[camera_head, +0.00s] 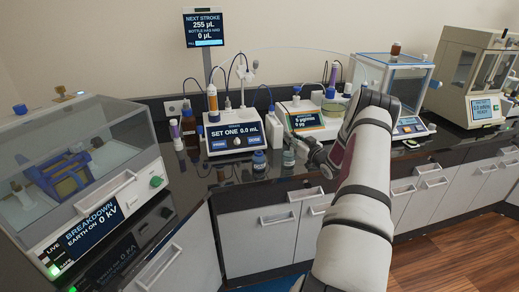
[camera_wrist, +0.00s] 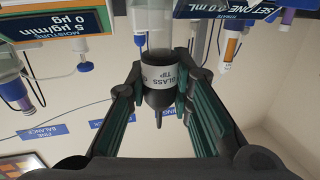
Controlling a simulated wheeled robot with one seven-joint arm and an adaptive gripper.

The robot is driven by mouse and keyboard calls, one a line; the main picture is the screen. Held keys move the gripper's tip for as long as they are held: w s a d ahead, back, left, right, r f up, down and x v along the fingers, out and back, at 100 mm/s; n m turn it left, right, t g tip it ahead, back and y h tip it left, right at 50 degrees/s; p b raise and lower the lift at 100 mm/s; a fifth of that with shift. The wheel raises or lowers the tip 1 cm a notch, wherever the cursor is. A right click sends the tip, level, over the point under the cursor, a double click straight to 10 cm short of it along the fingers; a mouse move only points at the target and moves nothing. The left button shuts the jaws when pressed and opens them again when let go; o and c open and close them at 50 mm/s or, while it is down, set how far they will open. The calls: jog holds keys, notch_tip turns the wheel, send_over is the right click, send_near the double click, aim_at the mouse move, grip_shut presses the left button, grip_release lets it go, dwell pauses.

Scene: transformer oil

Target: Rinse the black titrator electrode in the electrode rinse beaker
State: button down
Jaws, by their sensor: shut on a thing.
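My gripper (camera_wrist: 162,82) is shut on the black electrode (camera_wrist: 159,97), which has a black tapered end, a white "GLASS TIP" label and a clear body. The wrist view is upside down, so the black end points up and the clear body points down, out of the picture. In the head view my gripper (camera_head: 305,146) is low over the counter, right of the titrator (camera_head: 233,145) reading "SET ONE 0.0 mL". A small clear vessel (camera_head: 289,159) stands close by my gripper, perhaps the rinse beaker. I cannot tell whether the electrode's lower end is inside it.
The breakdown tester (camera_head: 90,180) fills the left. The dark counter's front edge is close by.

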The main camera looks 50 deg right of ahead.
notch_tip(320, 180, up, 8)
jog(key=w+a+p, duration=0.1)
jog(key=p, duration=0.2)
dwell(0.7)
jog(key=shift+p, duration=0.3)
notch_tip(320, 180, up, 5)
jog(key=shift+f+p, duration=0.1)
jog(key=shift+p, duration=0.75)
